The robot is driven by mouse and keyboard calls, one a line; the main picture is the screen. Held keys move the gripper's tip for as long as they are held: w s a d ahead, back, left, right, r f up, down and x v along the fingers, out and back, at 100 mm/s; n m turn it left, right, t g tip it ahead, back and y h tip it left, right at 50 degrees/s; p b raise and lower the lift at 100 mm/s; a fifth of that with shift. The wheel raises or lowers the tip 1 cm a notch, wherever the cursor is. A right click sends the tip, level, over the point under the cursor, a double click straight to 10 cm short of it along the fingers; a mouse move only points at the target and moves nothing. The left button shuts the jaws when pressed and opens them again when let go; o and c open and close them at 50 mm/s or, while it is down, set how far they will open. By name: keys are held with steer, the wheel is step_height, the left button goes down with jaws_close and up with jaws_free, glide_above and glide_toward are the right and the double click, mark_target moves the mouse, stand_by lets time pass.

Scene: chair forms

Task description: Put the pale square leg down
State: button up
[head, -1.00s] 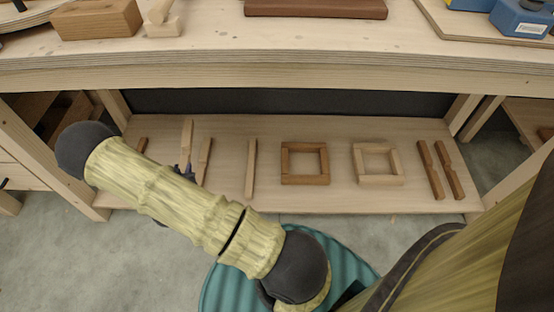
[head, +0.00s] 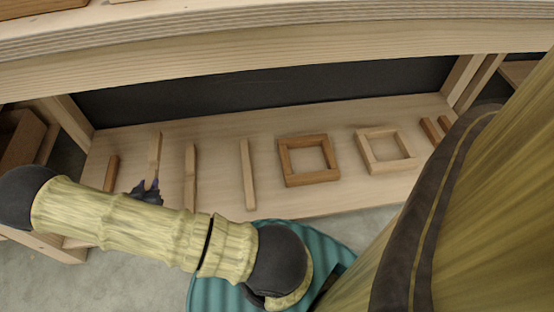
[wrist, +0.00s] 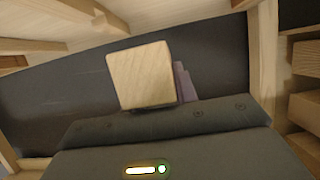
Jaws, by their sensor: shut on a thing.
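The pale square leg (head: 154,156) is held in my gripper (head: 148,191) over the left part of the low shelf (head: 222,190). In the head view it points up and away from the gripper. In the wrist view its square end face (wrist: 140,76) fills the middle, with part of my gripper (wrist: 184,82) showing behind it. My gripper is shut on the leg. I cannot tell whether the leg touches the shelf. My own arm hides the front left of the shelf.
A brown leg (head: 111,173) lies left of the held leg. Another leg (head: 190,178) and a pale leg (head: 248,174) lie to its right. Further right are a brown frame (head: 286,165), a pale frame (head: 367,151) and brown legs (head: 431,131). The bench top (head: 270,45) overhangs the shelf.

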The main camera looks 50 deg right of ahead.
step_height(320, 180, down, 6)
steer(key=b, duration=0.4)
steer(key=shift+f, duration=0.15)
steer(key=shift+f+b, duration=1.45)
steer(key=shift+f, duration=0.4)
steer(key=shift+f, duration=0.15)
steer(key=o, duration=1.1)
